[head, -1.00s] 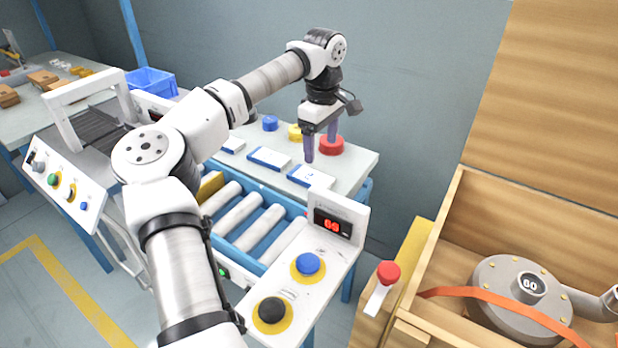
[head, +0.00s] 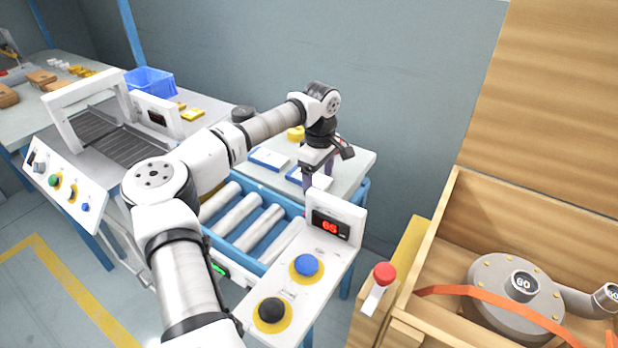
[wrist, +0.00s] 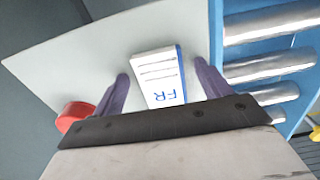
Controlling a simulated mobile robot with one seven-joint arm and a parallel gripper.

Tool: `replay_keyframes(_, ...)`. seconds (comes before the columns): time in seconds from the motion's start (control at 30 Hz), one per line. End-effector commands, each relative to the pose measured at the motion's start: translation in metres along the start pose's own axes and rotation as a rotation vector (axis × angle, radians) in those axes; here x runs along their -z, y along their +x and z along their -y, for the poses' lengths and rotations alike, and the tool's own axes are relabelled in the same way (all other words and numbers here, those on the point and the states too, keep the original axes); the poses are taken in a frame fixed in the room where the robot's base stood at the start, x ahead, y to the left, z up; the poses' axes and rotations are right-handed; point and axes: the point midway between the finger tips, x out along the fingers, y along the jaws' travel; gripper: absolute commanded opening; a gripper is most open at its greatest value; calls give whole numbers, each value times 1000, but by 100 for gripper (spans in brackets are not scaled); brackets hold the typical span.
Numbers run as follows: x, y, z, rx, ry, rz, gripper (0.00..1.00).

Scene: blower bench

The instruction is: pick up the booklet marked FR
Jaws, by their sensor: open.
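The booklet marked FR (wrist: 158,75) lies flat on the pale table, white with a blue edge and blue letters. In the head view a booklet (head: 294,175) at that place is partly hidden by my gripper (head: 318,174). My gripper is open and empty, one finger on each side of the booklet in the wrist view (wrist: 162,71), with a gap on both sides. I cannot tell how far the fingertips are above the table.
Another booklet (head: 269,158) lies to the left. A red round piece (wrist: 74,115) is near my left finger in the wrist view. A yellow piece (head: 296,133) stands behind. The roller conveyor (head: 240,213) and display box (head: 333,223) are in front of the table.

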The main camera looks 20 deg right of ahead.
Motion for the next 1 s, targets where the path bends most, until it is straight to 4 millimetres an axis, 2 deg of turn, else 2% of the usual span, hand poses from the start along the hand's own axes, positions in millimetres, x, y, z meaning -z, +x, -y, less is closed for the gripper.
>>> replay_keyframes(0.07,0,0,0,0,0,0,71)
replay_keyframes(0.4,0,0,0,0,-1,0,27)
replay_keyframes(0.77,0,-6,0,0,-1,-1,27)
replay_keyframes(0.87,1,-15,0,-1,-1,-2,27)
replay_keyframes(1.0,1,-40,-1,-3,-2,-3,27)
